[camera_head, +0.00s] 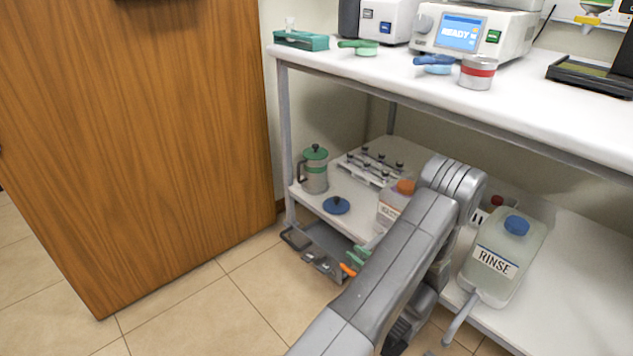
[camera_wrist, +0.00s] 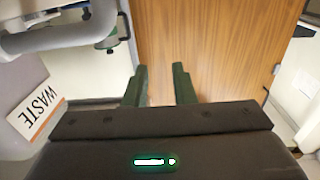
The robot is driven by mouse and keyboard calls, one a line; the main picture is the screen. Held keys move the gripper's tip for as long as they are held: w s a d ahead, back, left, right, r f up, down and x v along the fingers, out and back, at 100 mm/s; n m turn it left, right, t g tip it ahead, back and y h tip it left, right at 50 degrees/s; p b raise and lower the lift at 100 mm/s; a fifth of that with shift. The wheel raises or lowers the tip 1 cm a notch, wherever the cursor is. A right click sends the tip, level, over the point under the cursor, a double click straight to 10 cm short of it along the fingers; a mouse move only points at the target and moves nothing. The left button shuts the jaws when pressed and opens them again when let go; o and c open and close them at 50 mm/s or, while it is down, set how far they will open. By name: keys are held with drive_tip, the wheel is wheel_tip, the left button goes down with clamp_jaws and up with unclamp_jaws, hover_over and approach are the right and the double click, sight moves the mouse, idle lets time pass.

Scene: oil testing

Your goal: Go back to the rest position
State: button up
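My arm (camera_head: 385,270) reaches down beside the lower shelf in the head view. My gripper's fingertips cannot be made out there. In the wrist view my gripper (camera_wrist: 159,80) is open, with its two dark green fingers apart and nothing visible between them. A wooden door or panel (camera_wrist: 215,45) stands beyond the fingers. A container with a WASTE label (camera_wrist: 36,108) is close on the left of the gripper. In the head view, an orange-capped bottle (camera_head: 392,207) is partly hidden behind my arm.
The lower shelf also holds a green-lidded metal pot (camera_head: 314,170), a blue lid (camera_head: 337,205), a rack (camera_head: 371,168) and a RINSE jug (camera_head: 503,258) right of my arm. The worktop (camera_head: 400,80) overhangs them. Tiled floor (camera_head: 205,312) is clear before the wooden panel (camera_head: 140,130).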

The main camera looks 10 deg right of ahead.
wheel_tip(320, 180, down, 10)
drive_tip(key=b, duration=0.3)
drive_tip(key=shift+b, duration=0.4)
drive_tip(key=shift+r, duration=0.3)
drive_tip(key=shift+g, duration=0.5)
